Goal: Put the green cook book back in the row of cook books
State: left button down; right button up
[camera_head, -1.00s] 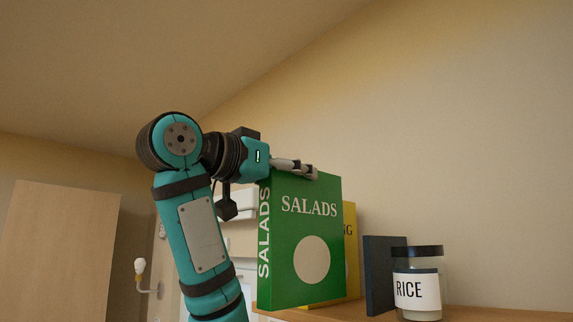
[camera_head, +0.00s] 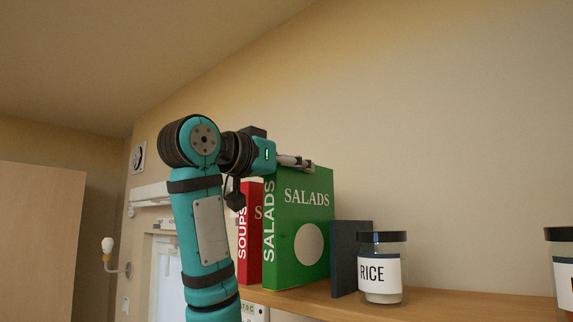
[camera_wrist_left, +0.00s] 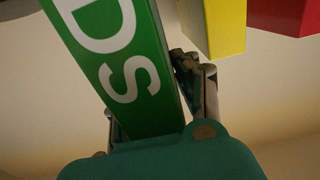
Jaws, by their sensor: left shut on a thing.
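The green cook book (camera_head: 303,215), marked SALADS, is upright in the head view. My left gripper (camera_head: 308,166) is shut on its top edge. In the left wrist view, the green spine (camera_wrist_left: 115,60) runs between the fingers (camera_wrist_left: 160,105). A red cook book (camera_head: 249,235), marked SOUPS, stands left of and partly behind the green one. The wrist view shows a yellow book (camera_wrist_left: 220,28) beside the green one with a gap, and a red book (camera_wrist_left: 290,12) beyond. I cannot tell whether the green book touches the shelf. My right gripper is not in view.
A dark upright panel (camera_head: 350,255) stands just right of the green book. A RICE jar (camera_head: 382,270) with a black lid is beside it, and another jar (camera_head: 562,270) is at the right edge. The wooden shelf (camera_head: 470,302) is clear between the jars.

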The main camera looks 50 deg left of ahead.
aim_at(315, 182)
pick_arm(q)
jog(key=shift+w+a+f+p, duration=0.1)
jog(key=shift+w+f+p, duration=0.05)
jog(key=shift+w, duration=0.95)
jog(key=shift+w+a+f+p, duration=0.1)
jog(key=shift+w+a+f, duration=0.05)
jog(key=shift+w, duration=1)
jog(key=shift+w+a+f+p, duration=0.1)
jog(key=shift+w+f+p, duration=0.05)
jog(key=shift+w, duration=0.95)
jog(key=shift+f+b, duration=0.4)
jog(key=shift+f, duration=0.05)
jog(key=shift+s, duration=0.1)
jog(key=c, duration=0.9)
grip_release()
jog(key=shift+f, duration=0.1)
jog(key=shift+s, duration=0.1)
